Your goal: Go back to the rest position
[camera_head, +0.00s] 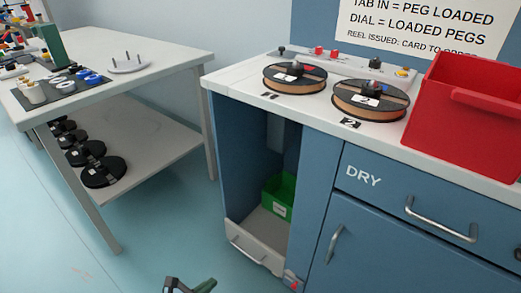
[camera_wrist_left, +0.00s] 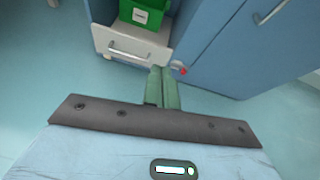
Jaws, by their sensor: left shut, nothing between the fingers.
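My left gripper (camera_head: 190,286) shows at the bottom edge of the head view, low in front of the blue cabinet. In the left wrist view its two green fingers (camera_wrist_left: 162,88) are together with nothing between them. They point toward the open bay's pull-out front (camera_wrist_left: 125,48), apart from it as far as I can see. My right gripper is not in view.
The cabinet (camera_head: 370,240) has an open bay with a green bin (camera_head: 279,194) inside. On top are two reels (camera_head: 295,78) (camera_head: 370,99) and a red crate (camera_head: 468,118). A white table (camera_head: 150,48) stands left, black reels (camera_head: 102,171) on its shelf. Floor between is clear.

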